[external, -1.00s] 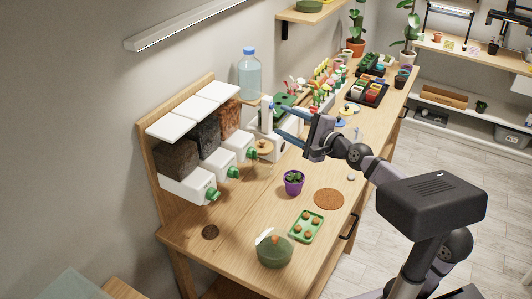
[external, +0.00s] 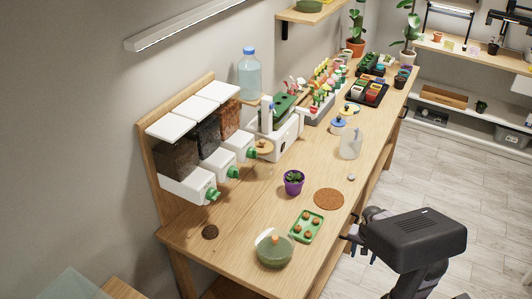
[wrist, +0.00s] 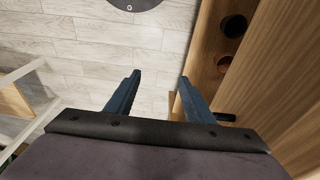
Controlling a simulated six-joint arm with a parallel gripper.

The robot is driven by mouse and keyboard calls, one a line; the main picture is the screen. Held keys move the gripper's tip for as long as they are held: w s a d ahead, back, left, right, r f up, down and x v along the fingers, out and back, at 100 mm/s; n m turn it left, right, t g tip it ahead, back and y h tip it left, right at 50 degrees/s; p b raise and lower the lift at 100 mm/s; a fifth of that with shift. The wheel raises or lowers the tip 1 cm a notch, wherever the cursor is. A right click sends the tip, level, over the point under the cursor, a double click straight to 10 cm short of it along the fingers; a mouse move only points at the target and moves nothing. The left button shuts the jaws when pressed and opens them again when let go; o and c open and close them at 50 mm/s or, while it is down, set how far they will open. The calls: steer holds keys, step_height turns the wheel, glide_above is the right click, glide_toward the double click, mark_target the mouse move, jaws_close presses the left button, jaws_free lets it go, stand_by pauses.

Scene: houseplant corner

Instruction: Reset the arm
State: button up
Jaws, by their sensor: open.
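My gripper (external: 350,238) is folded back beside the front edge of the wooden bench (external: 235,262), low and close to my own arm, and it is small and partly hidden in the external view. In the wrist view my gripper (wrist: 159,78) shows two blue fingers spread apart with nothing between them. The floor (wrist: 90,50) lies beyond the fingertips, and the bench's wooden side (wrist: 290,60) is to the right.
On the bench stand a purple pot with a plant (external: 293,183), a cork mat (external: 328,199), a green tray (external: 306,226), a lidded green bowl (external: 273,250), a clear jug (external: 351,145) and soil dispensers (external: 187,187). Bare wood lies between them.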

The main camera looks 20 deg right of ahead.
steer(key=s+a+f+n+b, duration=0.1)
steer(key=s+f+n+b, duration=0.15)
steer(key=f, duration=0.35)
steer(key=s+a+f+n+g+y+b, duration=0.1)
steer(key=a+f+n+b, duration=0.15)
steer(key=f, duration=0.35)
steer(key=s+f+n+b, duration=0.1)
steer(key=f+n+b, duration=0.25)
steer(key=f, duration=0.25)
step_height(320, 180, up, 38)
steer(key=p, duration=3.8)
steer(key=shift+s+a+f, duration=0.15)
steer(key=shift+s+a, duration=0.05)
steer(key=shift+a, duration=0.05)
steer(key=shift+w+n, duration=0.1)
steer(key=shift+n, duration=0.25)
